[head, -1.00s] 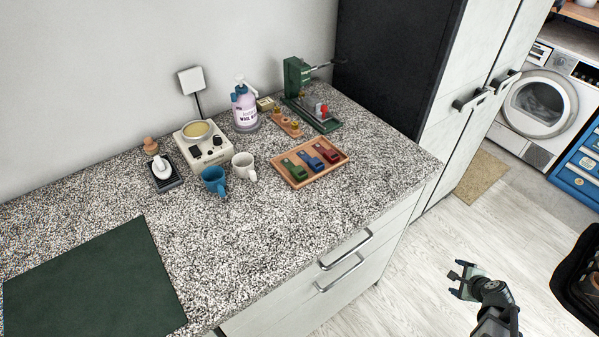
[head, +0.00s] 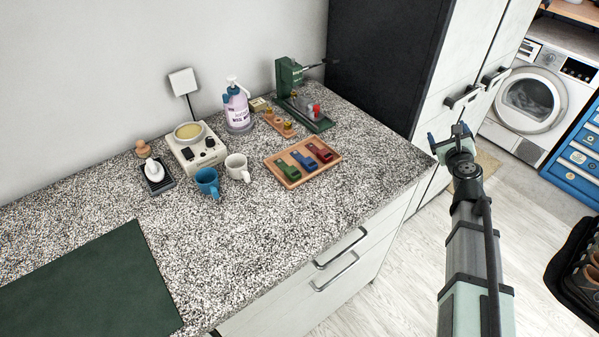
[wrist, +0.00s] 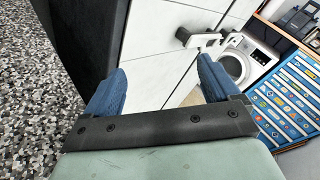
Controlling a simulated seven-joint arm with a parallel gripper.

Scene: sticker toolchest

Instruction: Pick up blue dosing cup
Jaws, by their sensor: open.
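The blue dosing cup (head: 207,182) stands upright on the speckled countertop, left of the middle in the head view, with its handle toward the lower right. A white cup (head: 237,167) stands close to its right. My gripper (head: 450,138) is raised beyond the counter's right end, in front of the pale cabinet, far to the right of the blue cup. In the wrist view its two blue fingers (wrist: 160,85) are apart with nothing between them. The blue cup is not in the wrist view.
A wooden tray (head: 283,177) with green, blue and red items lies right of the cups. Behind the cups are a cream device with a yellow bowl (head: 190,150), a pump bottle (head: 238,110) and a green press (head: 290,80). The counter in front of the cups is clear, beside a dark green mat (head: 90,285).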

